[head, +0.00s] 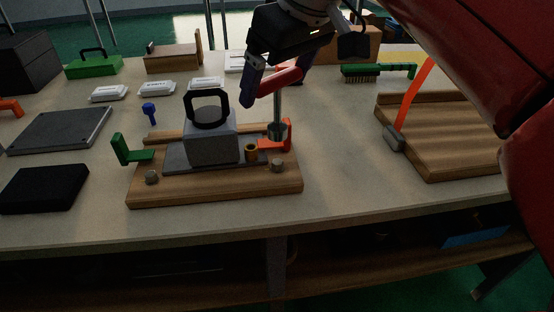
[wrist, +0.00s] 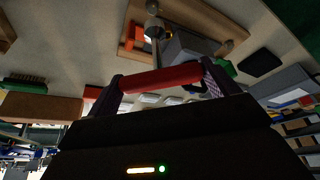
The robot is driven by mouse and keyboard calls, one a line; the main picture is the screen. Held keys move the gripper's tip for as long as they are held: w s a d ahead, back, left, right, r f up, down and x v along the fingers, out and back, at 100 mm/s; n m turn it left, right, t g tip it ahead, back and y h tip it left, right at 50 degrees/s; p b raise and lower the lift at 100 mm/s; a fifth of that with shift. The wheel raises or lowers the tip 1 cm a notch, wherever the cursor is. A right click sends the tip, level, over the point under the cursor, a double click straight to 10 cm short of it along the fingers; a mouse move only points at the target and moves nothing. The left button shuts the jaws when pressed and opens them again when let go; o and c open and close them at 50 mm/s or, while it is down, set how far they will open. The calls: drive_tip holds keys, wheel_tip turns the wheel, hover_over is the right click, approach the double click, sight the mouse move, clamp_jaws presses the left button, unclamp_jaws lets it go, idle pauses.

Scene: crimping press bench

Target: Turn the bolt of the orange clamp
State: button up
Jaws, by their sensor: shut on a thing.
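My gripper (head: 276,84) is shut on the red handle (head: 284,80) of a T-shaped socket wrench. The red handle also lies between the fingers in the wrist view (wrist: 160,78). The wrench's grey shaft (head: 277,108) runs down, nearly upright, to a wide round socket (head: 277,131) at the orange clamp (head: 287,140). The clamp stands at the right end of a wooden base (head: 215,192), and its orange also shows in the wrist view (wrist: 134,38). The clamp's bolt is hidden; I cannot tell whether the socket is seated on it.
A grey block with a black handle (head: 212,140) sits on the base, beside a brass cylinder (head: 251,152) and a green clamp (head: 126,150). A wooden board (head: 440,150) is at right, a brush (head: 375,72) behind. The bench front is clear.

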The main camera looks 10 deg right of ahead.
sight(278, 126)
drive_tip(key=shift+f+b, duration=1.6)
drive_tip(key=shift+f, duration=0.55)
drive_tip(key=shift+f+b, duration=0.9)
drive_tip(key=shift+f, duration=0.25)
drive_tip(key=shift+n, duration=0.3)
drive_tip(key=n+g+y+p, duration=0.1)
drive_tip(key=n+p, duration=0.1)
drive_tip(key=n, duration=0.1)
drive_tip(key=shift+r+n, duration=0.15)
drive_tip(key=shift+n, duration=0.25)
drive_tip(key=shift+n+g+y+p, duration=0.3)
drive_tip(key=shift+n+g+p, duration=0.3)
drive_tip(key=shift+n, duration=0.6)
drive_tip(key=shift+b, duration=0.3)
drive_tip(key=shift+m, duration=0.3)
drive_tip(key=shift+m+t, duration=0.4)
drive_tip(key=shift+m, duration=0.4)
